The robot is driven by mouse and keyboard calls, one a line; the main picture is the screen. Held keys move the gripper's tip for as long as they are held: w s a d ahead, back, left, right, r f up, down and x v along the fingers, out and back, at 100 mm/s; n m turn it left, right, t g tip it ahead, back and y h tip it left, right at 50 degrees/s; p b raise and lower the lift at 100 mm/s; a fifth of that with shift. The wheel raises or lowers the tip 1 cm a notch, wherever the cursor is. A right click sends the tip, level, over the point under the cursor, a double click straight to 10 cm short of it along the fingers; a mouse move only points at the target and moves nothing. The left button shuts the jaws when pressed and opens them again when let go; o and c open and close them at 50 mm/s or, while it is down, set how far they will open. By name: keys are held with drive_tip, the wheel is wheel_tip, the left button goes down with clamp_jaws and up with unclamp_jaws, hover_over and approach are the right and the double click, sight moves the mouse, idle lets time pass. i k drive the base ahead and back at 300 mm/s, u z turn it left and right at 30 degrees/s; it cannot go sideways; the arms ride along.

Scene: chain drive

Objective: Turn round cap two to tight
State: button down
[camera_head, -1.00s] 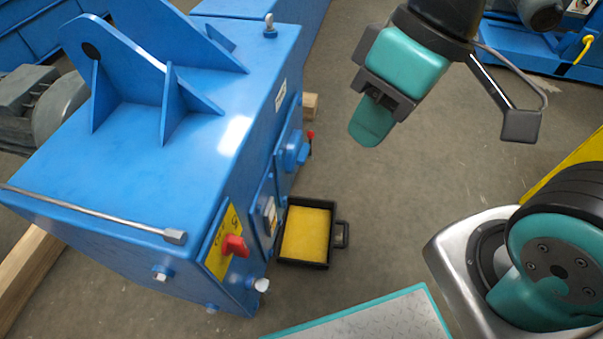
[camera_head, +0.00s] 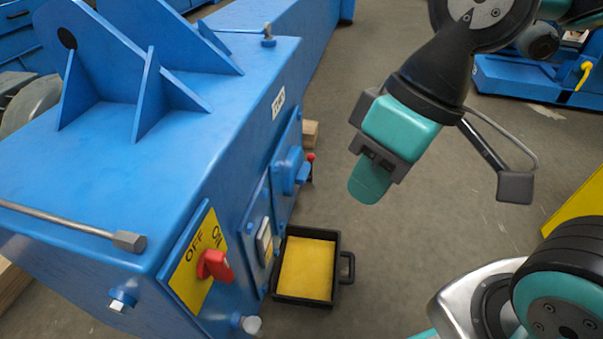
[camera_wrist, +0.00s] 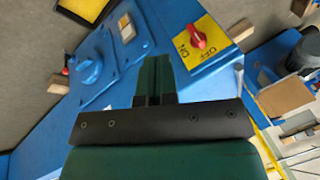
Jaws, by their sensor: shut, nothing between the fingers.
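The blue machine housing (camera_head: 110,170) fills the left of the head view. A round blue cap (camera_head: 290,172) sits on its side panel; it also shows in the wrist view (camera_wrist: 88,70), left of my fingers. No number on it is readable, so I cannot tell whether it is cap two or how tight it is. My gripper (camera_head: 368,186) is shut and empty, fingers down, in the air to the right of the housing and apart from it. Its closed green fingers show in the wrist view (camera_wrist: 154,80).
A red switch handle (camera_head: 215,265) sticks out from a yellow ON/OFF plate (camera_head: 190,255). A black tray (camera_head: 345,268) with a yellow bottom lies on the floor beside the housing. A metal rod with a hex end (camera_head: 128,241) lies on the housing top. Floor below my gripper is clear.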

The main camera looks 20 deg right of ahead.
sight(296, 171)
drive_tip(key=z, duration=0.05)
drive_tip(key=k, duration=0.5)
drive_tip(key=z, duration=1.15)
drive_tip(key=i, duration=0.6)
drive_tip(key=u, duration=0.35)
